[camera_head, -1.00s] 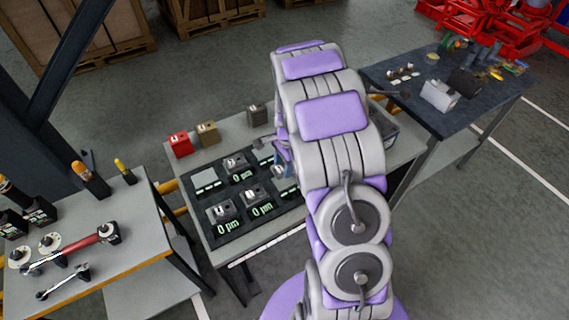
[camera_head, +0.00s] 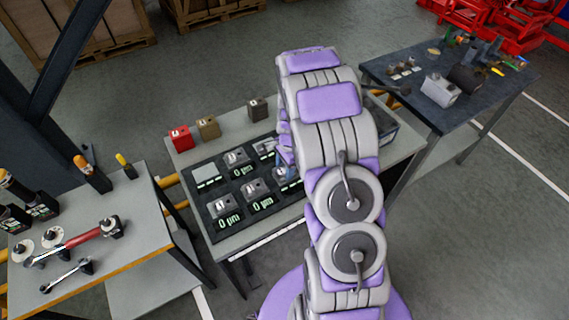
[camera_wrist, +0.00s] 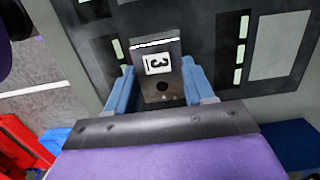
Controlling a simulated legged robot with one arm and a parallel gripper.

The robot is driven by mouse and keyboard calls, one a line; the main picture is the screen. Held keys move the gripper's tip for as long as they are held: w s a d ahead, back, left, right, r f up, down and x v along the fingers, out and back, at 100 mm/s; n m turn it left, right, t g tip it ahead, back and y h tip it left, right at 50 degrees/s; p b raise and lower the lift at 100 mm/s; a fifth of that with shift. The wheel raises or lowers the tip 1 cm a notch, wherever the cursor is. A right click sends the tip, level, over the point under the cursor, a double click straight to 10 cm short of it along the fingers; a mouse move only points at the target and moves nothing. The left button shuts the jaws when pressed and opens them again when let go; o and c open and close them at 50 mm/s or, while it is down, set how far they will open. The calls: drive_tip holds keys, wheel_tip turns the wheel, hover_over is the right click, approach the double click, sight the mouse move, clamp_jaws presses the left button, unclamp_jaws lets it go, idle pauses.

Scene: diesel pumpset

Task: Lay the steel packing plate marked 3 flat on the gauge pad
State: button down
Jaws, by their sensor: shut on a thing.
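The steel packing plate marked 3 (camera_wrist: 158,66) is grey with a white label and a dark hole. In the wrist view it sits between the two blue fingers of my gripper (camera_wrist: 158,76), which is shut on it. In the head view my gripper (camera_head: 286,152) is over the right part of the dark gauge panel (camera_head: 212,236), partly hidden by my arm, and the held plate cannot be made out. A bare light grey square (camera_head: 207,175) lies at the panel's left; I cannot tell whether it is the gauge pad. The wrist view shows a light grey rectangle (camera_wrist: 280,45) right of the plate.
Several steel blocks (camera_head: 257,189) sit on the panel beside green displays reading 0 µm. Red (camera_head: 180,139), tan (camera_head: 208,128) and dark (camera_head: 258,109) blocks stand behind it. A tool bench (camera_head: 140,225) is at left, a dark table (camera_head: 440,121) at right.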

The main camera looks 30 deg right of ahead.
drive_tip(key=shift+d, duration=0.45)
drive_tip(key=shift+a+r+p, duration=0.15)
drive_tip(key=shift+a+p, duration=0.2)
drive_tip(key=shift+a, duration=0.2)
drive_tip(key=shift+d+p, duration=0.3)
drive_tip(key=shift+d, duration=0.1)
drive_tip(key=shift+f, duration=0.75)
drive_tip(key=shift+c, duration=1.6)
unclamp_jaws()
wheel_tip(320, 180, up, 17)
drive_tip(key=d+p, duration=0.2)
